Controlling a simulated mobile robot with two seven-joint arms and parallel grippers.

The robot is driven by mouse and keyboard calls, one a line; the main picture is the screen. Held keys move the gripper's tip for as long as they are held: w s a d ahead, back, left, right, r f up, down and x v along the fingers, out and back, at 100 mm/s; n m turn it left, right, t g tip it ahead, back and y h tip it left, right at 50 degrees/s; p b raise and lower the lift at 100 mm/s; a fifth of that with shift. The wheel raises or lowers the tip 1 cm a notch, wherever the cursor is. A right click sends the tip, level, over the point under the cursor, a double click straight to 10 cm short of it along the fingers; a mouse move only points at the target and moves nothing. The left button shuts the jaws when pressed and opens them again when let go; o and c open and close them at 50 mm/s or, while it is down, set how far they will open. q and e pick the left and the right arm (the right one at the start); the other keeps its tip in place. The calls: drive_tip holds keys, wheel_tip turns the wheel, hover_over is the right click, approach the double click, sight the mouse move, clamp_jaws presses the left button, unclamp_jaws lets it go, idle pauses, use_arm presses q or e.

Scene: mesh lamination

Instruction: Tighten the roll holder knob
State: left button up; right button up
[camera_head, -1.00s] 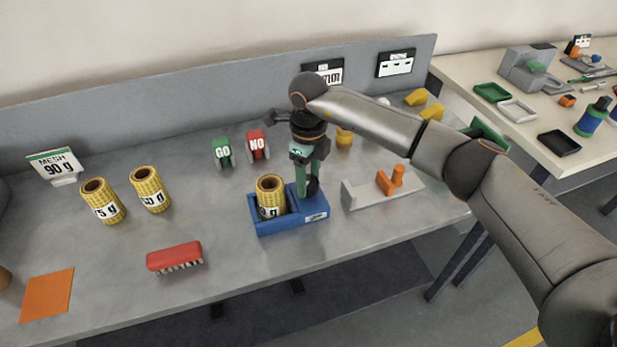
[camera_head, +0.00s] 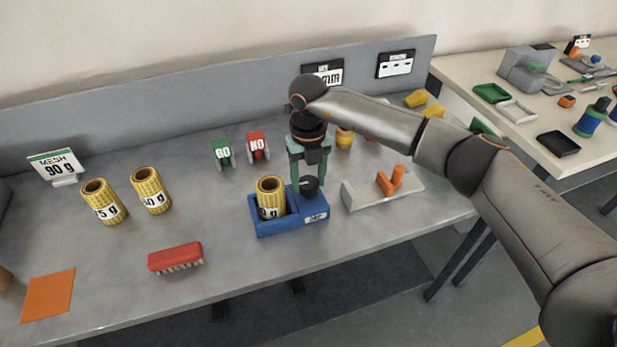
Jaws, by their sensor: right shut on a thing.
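The blue roll holder (camera_head: 290,223) stands on the grey bench, with a yellow mesh roll (camera_head: 270,196) upright in its left part. The roll's label is partly cut off by the holder's front wall. A dark round knob (camera_head: 309,184) sits at the holder's right part. My right gripper (camera_head: 308,185) points straight down over the knob, with its green fingers on either side of it, shut on the knob. My left gripper is not in view.
Two yellow rolls (camera_head: 104,201) stand at left near a "MESH 90 g" sign (camera_head: 57,166). Green GO (camera_head: 223,153) and red NO (camera_head: 258,145) blocks stand behind the holder. A red brush (camera_head: 175,257) lies front left. A grey stand with an orange cradle (camera_head: 391,181) is close on the right.

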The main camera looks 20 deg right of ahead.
sight(309, 182)
idle(0.3)
drive_tip(key=o, duration=1.4)
drive_tip(key=shift+c, duration=0.2)
drive_tip(key=shift+r, duration=0.1)
wheel_tip(309, 182, up, 12)
drive_tip(key=b, duration=0.1)
drive_tip(key=shift+r, duration=0.25)
